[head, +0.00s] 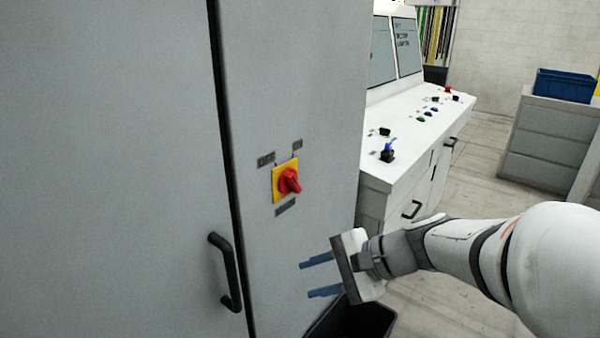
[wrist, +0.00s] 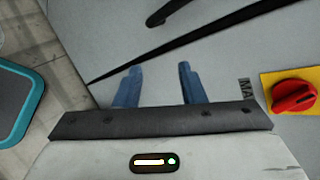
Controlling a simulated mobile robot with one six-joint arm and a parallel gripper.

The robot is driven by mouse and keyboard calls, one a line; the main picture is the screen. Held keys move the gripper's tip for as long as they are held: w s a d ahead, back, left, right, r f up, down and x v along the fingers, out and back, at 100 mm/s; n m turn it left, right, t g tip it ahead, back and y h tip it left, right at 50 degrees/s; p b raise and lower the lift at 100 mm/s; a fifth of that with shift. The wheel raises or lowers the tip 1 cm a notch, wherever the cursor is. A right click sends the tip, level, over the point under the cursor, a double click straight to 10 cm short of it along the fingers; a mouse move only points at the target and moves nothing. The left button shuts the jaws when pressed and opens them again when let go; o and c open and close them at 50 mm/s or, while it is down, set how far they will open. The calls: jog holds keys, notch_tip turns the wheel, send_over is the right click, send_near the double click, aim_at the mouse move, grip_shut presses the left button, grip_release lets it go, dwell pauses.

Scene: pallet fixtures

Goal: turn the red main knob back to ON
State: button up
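The red main knob (head: 289,181) sits on a yellow plate (head: 278,186) on the grey cabinet's face. An OFF label is at its upper left, an ON label at its upper right and another label below. The knob's grip looks tilted; I cannot tell its exact setting. In the wrist view the knob (wrist: 293,97) is at the right edge, beside the fingers. My gripper (head: 320,276) is below and slightly right of the knob, apart from it. Its two blue fingers (wrist: 158,84) are spread with nothing between them.
A black door handle (head: 226,272) sticks out of the cabinet left of my gripper. A dark bin (head: 352,322) stands below the gripper. A white console (head: 415,135) with buttons stands at right, and a blue crate (head: 565,85) lies on a grey drawer unit farther back.

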jog(key=w+r+m+t+y, duration=0.3)
jog(key=w+r+m, duration=0.1)
jog(key=w, duration=0.3)
jog(key=m+t, duration=0.5)
send_near(297, 183)
jog(key=a, duration=0.1)
jog(key=shift+y, duration=0.3)
jog(key=p+x, duration=0.1)
jog(key=x, duration=0.4)
jog(key=p+x, duration=0.1)
jog(key=x, duration=0.1)
jog(key=shift+w+a+f+p, duration=0.1)
jog(key=shift+w+f+p, duration=0.15)
jog(key=shift+w+p, duration=0.15)
